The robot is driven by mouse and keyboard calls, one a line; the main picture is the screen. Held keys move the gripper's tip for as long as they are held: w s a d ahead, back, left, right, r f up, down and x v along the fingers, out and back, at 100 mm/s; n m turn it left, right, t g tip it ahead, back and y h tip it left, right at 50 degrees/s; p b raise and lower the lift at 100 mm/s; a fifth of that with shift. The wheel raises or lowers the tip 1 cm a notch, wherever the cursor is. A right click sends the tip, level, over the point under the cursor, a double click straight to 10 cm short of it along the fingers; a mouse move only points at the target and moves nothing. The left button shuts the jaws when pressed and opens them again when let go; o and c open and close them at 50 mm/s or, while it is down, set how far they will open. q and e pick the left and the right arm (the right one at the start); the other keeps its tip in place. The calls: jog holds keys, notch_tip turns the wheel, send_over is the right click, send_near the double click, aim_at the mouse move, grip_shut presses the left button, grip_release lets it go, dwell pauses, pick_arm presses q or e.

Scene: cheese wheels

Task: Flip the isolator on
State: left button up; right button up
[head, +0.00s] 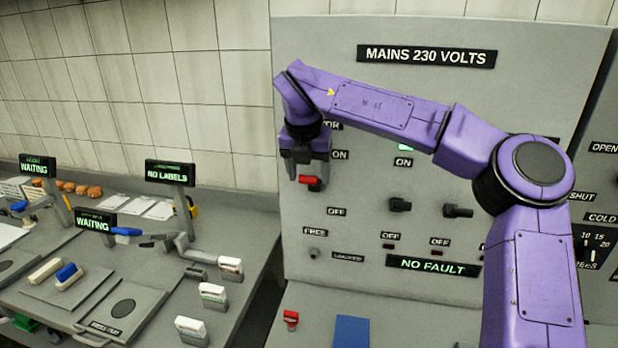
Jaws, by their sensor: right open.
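The isolator handle (311,184) is red. It shows just below my right gripper's fingers, on the grey mains panel (420,230), between an ON label above and an OFF label below. The label over it is partly hidden by my arm and only its end, "TOR", reads. My right gripper (305,172) is open and points down, with its fingertips at or very near the red handle. I cannot tell whether they touch it or whether the handle lies between them. My left gripper is not in view.
Two dark switches, the left one (400,205) and the right one (458,211), stand right of the handle. A NO FAULT display (433,266) is lit below. A red-topped part (291,319) and blue pad (351,331) lie on the ledge. A cluttered bench (110,290) is at left.

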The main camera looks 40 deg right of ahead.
jog(key=b+v, duration=0.1)
jog(key=v, duration=0.8)
jog(key=shift+a, duration=0.1)
